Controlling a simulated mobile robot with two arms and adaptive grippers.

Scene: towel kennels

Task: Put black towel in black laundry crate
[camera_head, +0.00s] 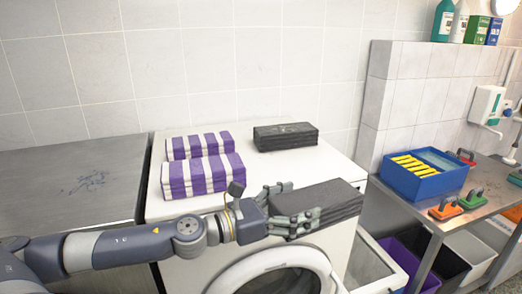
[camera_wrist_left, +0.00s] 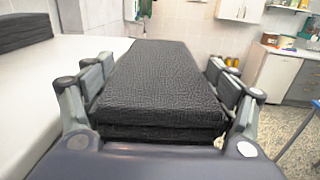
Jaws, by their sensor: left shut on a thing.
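My left gripper (camera_head: 300,202) is shut on a folded black towel (camera_head: 335,200) at the front right of the white washing machine's top. In the left wrist view the fingers of the gripper (camera_wrist_left: 160,66) lie along both sides of the towel (camera_wrist_left: 160,85). I cannot tell whether the towel is clear of the machine top. A second folded black towel (camera_head: 285,136) lies farther back, and shows at the upper left of the wrist view (camera_wrist_left: 24,31). The black laundry crate (camera_head: 443,262) stands low on the right, partly hidden by the bench. My right gripper is out of view.
Two purple-and-white striped towels (camera_head: 202,176) lie on the machine (camera_head: 265,170). A white crate (camera_head: 376,262) and a purple crate (camera_head: 408,258) stand left of the black one. A metal bench (camera_head: 470,195) with a blue box (camera_head: 425,181) and brushes overhangs the crates.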

